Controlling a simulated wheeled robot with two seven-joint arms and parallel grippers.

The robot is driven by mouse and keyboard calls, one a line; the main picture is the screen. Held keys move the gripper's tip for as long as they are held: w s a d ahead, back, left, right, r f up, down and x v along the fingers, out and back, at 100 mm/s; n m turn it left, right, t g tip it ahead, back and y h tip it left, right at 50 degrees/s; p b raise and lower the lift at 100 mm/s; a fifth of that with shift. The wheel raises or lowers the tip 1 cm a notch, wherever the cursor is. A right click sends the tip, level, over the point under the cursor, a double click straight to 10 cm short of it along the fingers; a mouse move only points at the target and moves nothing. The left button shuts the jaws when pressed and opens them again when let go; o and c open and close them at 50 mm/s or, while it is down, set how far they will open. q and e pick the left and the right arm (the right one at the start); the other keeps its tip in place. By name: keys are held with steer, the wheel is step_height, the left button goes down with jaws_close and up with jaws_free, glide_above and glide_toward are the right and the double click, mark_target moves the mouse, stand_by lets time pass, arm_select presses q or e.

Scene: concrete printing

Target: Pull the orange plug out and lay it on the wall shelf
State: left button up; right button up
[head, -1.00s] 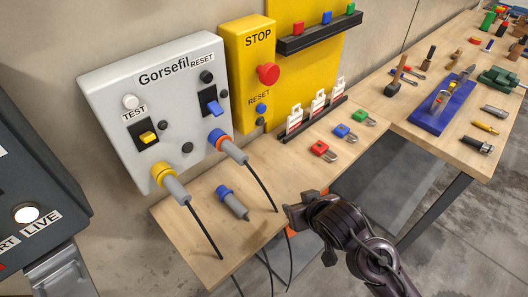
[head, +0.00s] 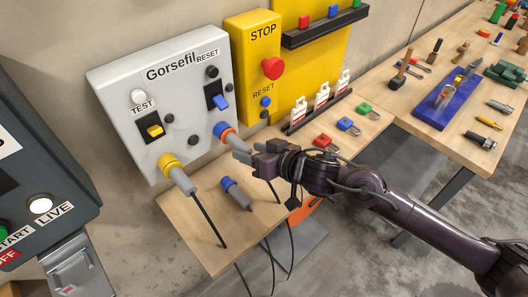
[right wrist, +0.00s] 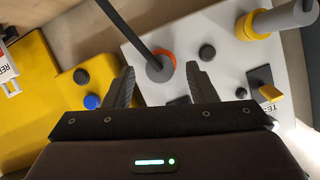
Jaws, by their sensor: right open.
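The orange plug, a grey body with an orange ring (head: 229,133), sits in a blue socket at the lower right of the grey Gorsefil box (head: 190,68) in the head view. A cable hangs from it. My right gripper (head: 248,152) is open at the plug's cable end. In the right wrist view the orange-ringed plug (right wrist: 160,68) shows between and just beyond the two spread fingertips (right wrist: 162,85); contact cannot be told. A dark wall shelf (head: 322,30) on the yellow panel bears red, blue and green pieces. My left gripper is out of view.
A yellow plug (head: 169,163) is in the box's left socket. A loose blue-ended plug (head: 236,194) lies on the bench (head: 195,239). The yellow STOP box (head: 256,58) stands close right. Padlocks (head: 346,126) and a tag rack (head: 318,108) are further right.

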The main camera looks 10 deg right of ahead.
steer(key=shift+x, duration=1.35)
steer(key=shift+c, duration=0.3)
jaws_close()
steer(key=shift+p, duration=0.35)
steer(key=shift+s+d, duration=0.15)
steer(key=shift+s, duration=0.05)
steer(key=shift+s+d+p, duration=0.55)
steer(key=shift+s+d, duration=0.25)
steer(key=shift+s, duration=0.3)
steer(key=shift+s+d+p, duration=0.55)
steer(key=shift+s+d, duration=0.25)
steer(key=shift+s, duration=0.3)
